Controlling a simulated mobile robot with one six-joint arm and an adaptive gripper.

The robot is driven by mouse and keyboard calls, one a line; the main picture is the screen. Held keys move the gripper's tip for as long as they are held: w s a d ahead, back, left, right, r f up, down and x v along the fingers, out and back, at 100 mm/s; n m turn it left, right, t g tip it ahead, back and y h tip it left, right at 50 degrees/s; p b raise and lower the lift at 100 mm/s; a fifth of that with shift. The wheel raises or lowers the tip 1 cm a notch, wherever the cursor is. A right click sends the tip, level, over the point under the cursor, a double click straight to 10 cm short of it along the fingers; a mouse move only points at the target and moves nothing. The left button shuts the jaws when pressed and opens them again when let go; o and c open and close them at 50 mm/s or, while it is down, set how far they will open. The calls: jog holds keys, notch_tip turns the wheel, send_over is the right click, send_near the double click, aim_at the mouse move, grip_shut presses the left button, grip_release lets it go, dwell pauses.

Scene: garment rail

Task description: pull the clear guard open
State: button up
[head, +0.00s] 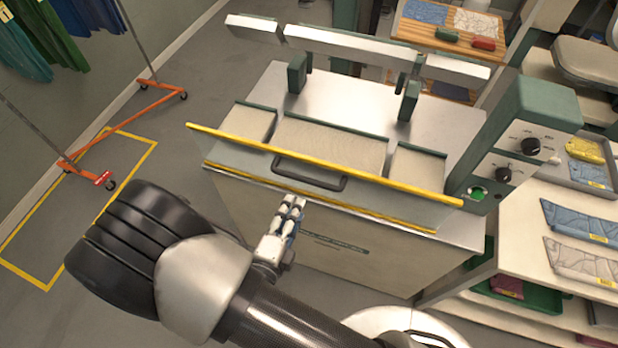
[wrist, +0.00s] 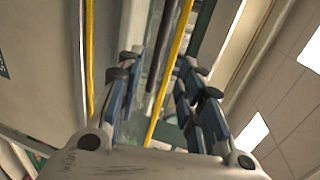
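The clear guard (head: 238,158) is a see-through panel on the front of the press machine, with a yellow strip along its top edge and another along its bottom edge. A dark bar handle (head: 309,180) is fixed to its front. My gripper (head: 291,205) is just below the left part of the handle in the head view. In the wrist view my gripper (wrist: 160,68) has its fingers spread, with the dark handle (wrist: 161,60) and a yellow strip (wrist: 169,74) seen between and beyond them. I cannot tell whether a finger touches the handle.
The machine's control box (head: 520,140) with knobs and a green button stands at the right. Shelves with folded garments (head: 580,225) are beyond it. An orange-based garment rail (head: 125,130) stands at the left.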

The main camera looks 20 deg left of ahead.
aim_at(307, 182)
jog(key=x, duration=1.1)
jog(key=shift+w+d+b, duration=0.15)
jog(key=shift+w+b, duration=0.15)
jog(key=shift+w, duration=0.1)
grip_shut()
